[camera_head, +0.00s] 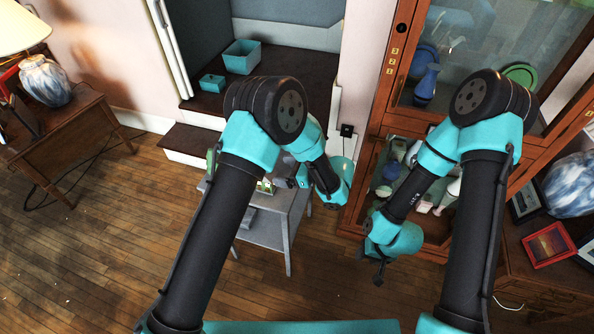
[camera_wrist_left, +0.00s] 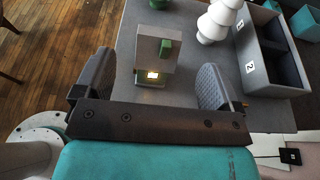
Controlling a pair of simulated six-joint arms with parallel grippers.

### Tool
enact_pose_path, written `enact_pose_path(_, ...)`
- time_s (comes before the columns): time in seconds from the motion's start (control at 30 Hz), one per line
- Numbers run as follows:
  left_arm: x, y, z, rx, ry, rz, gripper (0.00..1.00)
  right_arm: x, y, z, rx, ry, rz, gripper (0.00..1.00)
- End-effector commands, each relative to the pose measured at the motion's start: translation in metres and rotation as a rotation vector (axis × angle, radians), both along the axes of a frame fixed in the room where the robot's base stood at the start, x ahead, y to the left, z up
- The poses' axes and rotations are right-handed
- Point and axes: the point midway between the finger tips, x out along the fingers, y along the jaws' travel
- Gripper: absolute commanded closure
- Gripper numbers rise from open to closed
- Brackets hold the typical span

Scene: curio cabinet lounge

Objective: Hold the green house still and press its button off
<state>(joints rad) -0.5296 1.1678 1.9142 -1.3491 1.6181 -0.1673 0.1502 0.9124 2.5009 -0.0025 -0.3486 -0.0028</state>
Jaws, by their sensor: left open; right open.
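My left gripper (camera_wrist_left: 153,78) is open, with one finger to each side of the house in that view and visible gaps to both. In the head view my left gripper (camera_head: 290,183) is over the side table (camera_head: 267,228), and my arm hides much of the tabletop. My right gripper (camera_head: 379,271) is open and empty, away from the table in front of the cabinet.
A white tiered ornament (camera_wrist_left: 219,22) and a grey compartment box (camera_wrist_left: 265,75) with number labels stand right of the house. A glass-fronted wooden cabinet (camera_head: 388,92) is on the right in the head view. A teal bin (camera_head: 242,56) sits in the alcove.

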Motion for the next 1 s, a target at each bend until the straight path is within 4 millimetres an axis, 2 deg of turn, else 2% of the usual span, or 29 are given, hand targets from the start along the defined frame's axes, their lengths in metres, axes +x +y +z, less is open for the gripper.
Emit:
enact_pose_path(0.2, 0.010, 0.033, -0.010, -0.001, 0.000, 0.003, 0.11, 0.000, 0.000, 0.000, 0.000, 0.000, 0.000, 0.57)
enact_pose_path(0.53, 0.025, 0.074, -0.024, -0.001, 0.000, 0.002, 0.11, 0.000, 0.000, 0.000, 0.000, 0.000, 0.000, 0.57)
enact_pose_path(0.7, 0.028, 0.084, -0.027, -0.001, 0.000, 0.001, 0.11, 0.000, 0.000, 0.000, 0.000, 0.000, 0.000, 0.57)
enact_pose_path(1.0, 0.028, 0.085, -0.027, -0.001, -0.001, 0.000, 0.11, 0.000, 0.000, 0.000, 0.000, 0.000, 0.000, 0.57)
